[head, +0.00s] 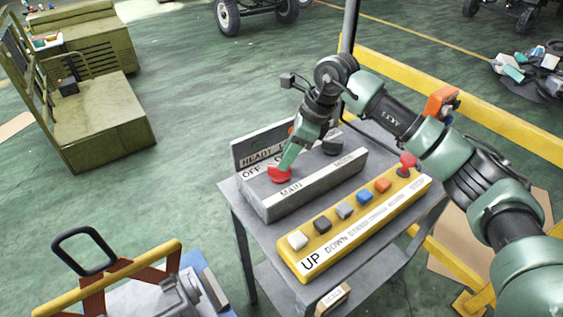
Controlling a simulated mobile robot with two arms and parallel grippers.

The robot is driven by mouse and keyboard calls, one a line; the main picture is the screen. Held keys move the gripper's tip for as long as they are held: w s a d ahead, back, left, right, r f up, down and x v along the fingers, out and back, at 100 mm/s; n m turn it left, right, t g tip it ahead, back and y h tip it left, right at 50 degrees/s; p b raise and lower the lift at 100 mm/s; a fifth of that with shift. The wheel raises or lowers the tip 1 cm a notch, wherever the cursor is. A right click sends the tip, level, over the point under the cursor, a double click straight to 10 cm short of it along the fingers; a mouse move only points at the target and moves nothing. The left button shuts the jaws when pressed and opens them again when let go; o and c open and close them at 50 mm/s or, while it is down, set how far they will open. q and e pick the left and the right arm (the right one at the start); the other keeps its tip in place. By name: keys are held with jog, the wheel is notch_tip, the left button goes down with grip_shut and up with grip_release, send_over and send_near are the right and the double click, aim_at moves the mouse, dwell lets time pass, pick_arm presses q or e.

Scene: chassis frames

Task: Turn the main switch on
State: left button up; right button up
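The main switch (280,174) is a red knob on the front left of a grey control box (333,172). The box is labelled MAIN, and the word OFF shows on the panel left of the knob. My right gripper (287,161) points down at the knob, its green finger at or just above the knob's upper side. The finger hides part of the knob and of the label behind. From this angle I cannot tell whether the fingers touch or hold the knob. My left gripper is not in view.
A yellow panel (330,243) with several coloured buttons and a red-topped knob (407,162) lies in front of the grey box on a grey table (239,205). A yellow rail (500,110) runs behind. A cart with a yellow handle (110,277) stands lower left.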

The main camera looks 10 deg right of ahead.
aim_at(280, 172)
jog(key=x, duration=0.3)
jog(key=shift+a+f+p, duration=0.1)
jog(key=shift+f+p, duration=0.05)
jog(key=shift+p, duration=0.25)
jog(key=shift+w+a+f, duration=0.1)
jog(key=shift+f, duration=0.3)
grip_shut()
